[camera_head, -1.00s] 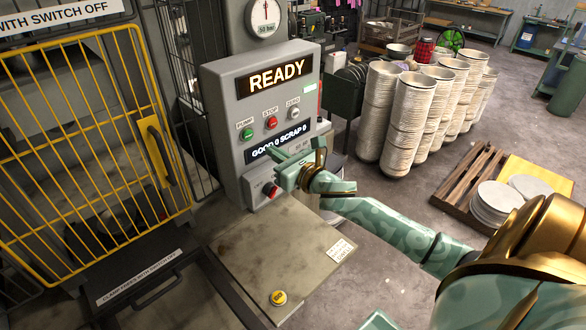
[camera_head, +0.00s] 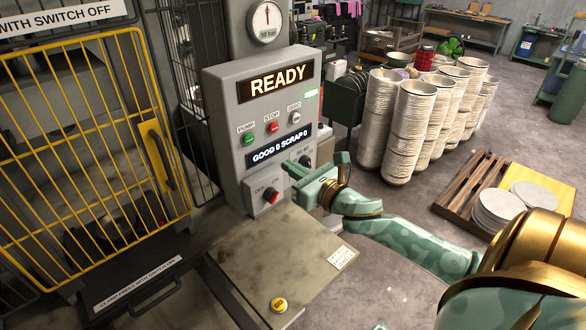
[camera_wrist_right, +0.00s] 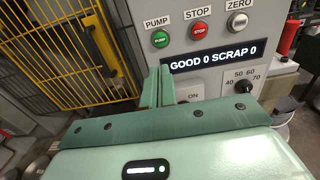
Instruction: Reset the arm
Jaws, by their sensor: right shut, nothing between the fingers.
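My right gripper (camera_head: 294,170) is shut and empty. In the head view it hangs in front of the grey control panel (camera_head: 228,100), to the right of the red OFF/ON knob (camera_head: 271,195) and in front of the dial below the display. In the right wrist view its closed fingers (camera_wrist_right: 158,88) point at the panel, below the green PUMP button (camera_wrist_right: 160,39). There the display (camera_wrist_right: 213,59) reads GOOD 0 SCRAP 0, and the dial (camera_wrist_right: 248,87) shows at right. The upper screen (camera_head: 276,82) reads READY. My left gripper is not in view.
A yellow mesh guard door (camera_head: 75,150) stands at left. A grey metal tabletop (camera_head: 250,255) with a yellow button (camera_head: 279,304) lies below the panel. Tall stacks of bowls (camera_head: 412,125) and a pallet with discs (camera_head: 498,208) stand on the floor at right.

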